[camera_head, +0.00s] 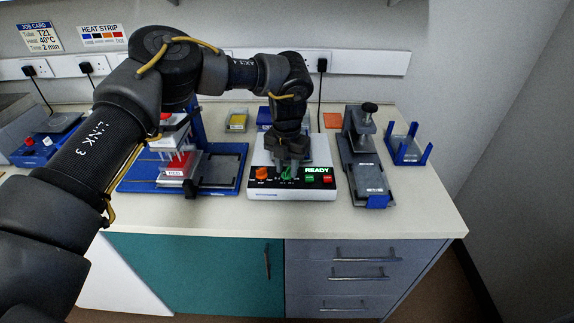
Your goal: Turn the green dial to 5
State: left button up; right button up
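The green dial (287,174) is on the front panel of a white and black device (262,192), just right of an orange dial (262,173). A lit display on the device reads READY in green. My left gripper (287,163) points down at the green dial, with its fingertips at or just above it. The gripper covers part of the dial, so its pointer and setting cannot be read. I cannot tell whether the fingers touch the dial or how far apart they are. My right gripper is not in view.
A blue tray with a pipette rack (219,187) stands left of the device. A grey stand with a black knob (369,108) and a blue holder (410,158) stand to the right. My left arm crosses over the bench's left side. The bench's front right corner is clear.

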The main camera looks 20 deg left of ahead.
pick_arm(q)
jog(key=shift+c, duration=0.3)
grip_shut()
jog(key=shift+m, duration=0.3)
jog(key=shift+r+m+p, duration=0.1)
jog(key=shift+m+p, duration=0.35)
jog(key=shift+m, duration=0.15)
jog(key=shift+m+p, duration=0.4)
jog(key=shift+m, duration=0.8)
jog(key=m, duration=0.5)
jog(key=shift+m+p, duration=0.3)
jog(key=shift+p, duration=0.05)
